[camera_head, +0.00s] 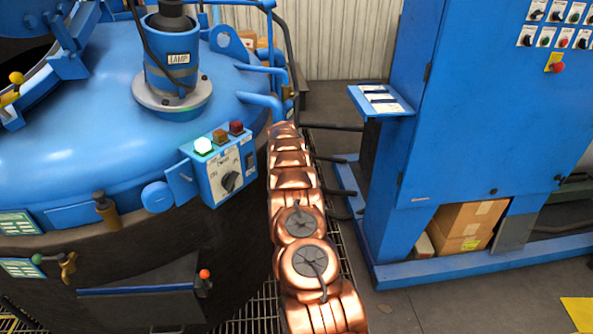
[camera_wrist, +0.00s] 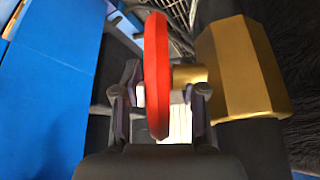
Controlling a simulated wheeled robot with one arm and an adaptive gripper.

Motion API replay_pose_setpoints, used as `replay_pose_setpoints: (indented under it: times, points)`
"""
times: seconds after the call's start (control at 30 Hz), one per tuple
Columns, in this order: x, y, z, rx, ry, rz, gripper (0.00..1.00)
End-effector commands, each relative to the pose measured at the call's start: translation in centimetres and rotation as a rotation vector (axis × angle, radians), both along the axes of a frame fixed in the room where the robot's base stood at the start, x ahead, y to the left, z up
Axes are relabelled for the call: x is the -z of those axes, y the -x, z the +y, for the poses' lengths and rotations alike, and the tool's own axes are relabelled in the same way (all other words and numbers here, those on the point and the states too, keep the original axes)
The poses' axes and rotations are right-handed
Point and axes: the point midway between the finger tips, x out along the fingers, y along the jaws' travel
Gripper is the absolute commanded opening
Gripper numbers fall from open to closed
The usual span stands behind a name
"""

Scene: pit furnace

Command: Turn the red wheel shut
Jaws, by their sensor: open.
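In the wrist view the red wheel (camera_wrist: 157,75) stands nearly edge-on in the middle of the picture. A short brass stem (camera_wrist: 188,75) joins its right side to a larger faceted brass body (camera_wrist: 240,70). My gripper (camera_wrist: 160,93) is open, with one dark finger left of the wheel's rim and the other to the right, below the stem. The lower part of the wheel lies between the fingers. A gap shows on the left; contact on the right is unclear. In the head view I make out neither the wheel nor my gripper.
A blue furnace vessel (camera_head: 95,135) with a small control box (camera_head: 225,165) stands left of my copper-coloured arm. A blue cabinet (camera_head: 475,110) stands at right, with cardboard boxes (camera_head: 465,225) in its base. In the wrist view a blue panel (camera_wrist: 45,80) fills the left.

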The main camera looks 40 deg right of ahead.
Motion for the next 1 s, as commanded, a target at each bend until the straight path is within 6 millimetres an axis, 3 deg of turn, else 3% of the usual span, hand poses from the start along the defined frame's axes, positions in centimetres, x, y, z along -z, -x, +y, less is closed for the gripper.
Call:
replay_pose_setpoints:
  times: [1.0]
  points:
    - [-9.1,2.1,4.3,0.0,-0.002,0.0,0.42]
